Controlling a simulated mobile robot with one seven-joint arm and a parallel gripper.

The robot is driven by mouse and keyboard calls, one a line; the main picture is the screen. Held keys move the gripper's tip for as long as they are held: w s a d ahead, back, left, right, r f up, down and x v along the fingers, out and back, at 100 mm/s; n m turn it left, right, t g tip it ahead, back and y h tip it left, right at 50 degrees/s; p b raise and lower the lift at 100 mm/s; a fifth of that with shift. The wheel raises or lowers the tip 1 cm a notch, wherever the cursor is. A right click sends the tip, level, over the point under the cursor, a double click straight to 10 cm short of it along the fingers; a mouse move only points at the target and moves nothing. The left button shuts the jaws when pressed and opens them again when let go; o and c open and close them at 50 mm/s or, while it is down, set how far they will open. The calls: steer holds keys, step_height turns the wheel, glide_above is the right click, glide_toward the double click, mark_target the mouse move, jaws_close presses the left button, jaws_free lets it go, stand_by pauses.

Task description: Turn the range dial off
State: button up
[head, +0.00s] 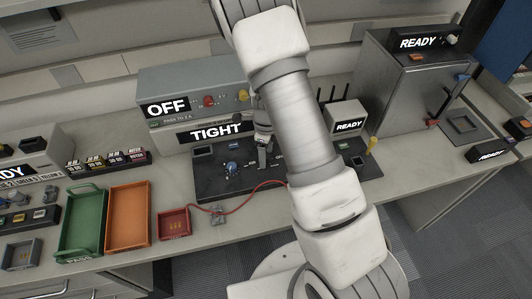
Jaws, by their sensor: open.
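A grey instrument box (195,80) stands at the back of the bench with a sign reading OFF (167,107). Its front carries a red knob (209,101) and a yellow knob (243,95). No label reading range is legible, so I cannot tell which control is the range dial. My gripper (264,152) appears as a narrow grey shape beside my arm, just right of the TIGHT sign and above a dark board. It is open, seen edge-on and mostly hidden by my arm. I see nothing held in it.
The dark board (215,185) carries a blue knob (232,166). A red cable (250,190) runs from it. A green tray (82,225), an orange tray (128,215) and a small red tray (173,222) lie left. A tall READY cabinet (405,85) stands right. My arm blocks the centre.

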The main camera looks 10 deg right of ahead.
jaws_close()
stand_by(0.3)
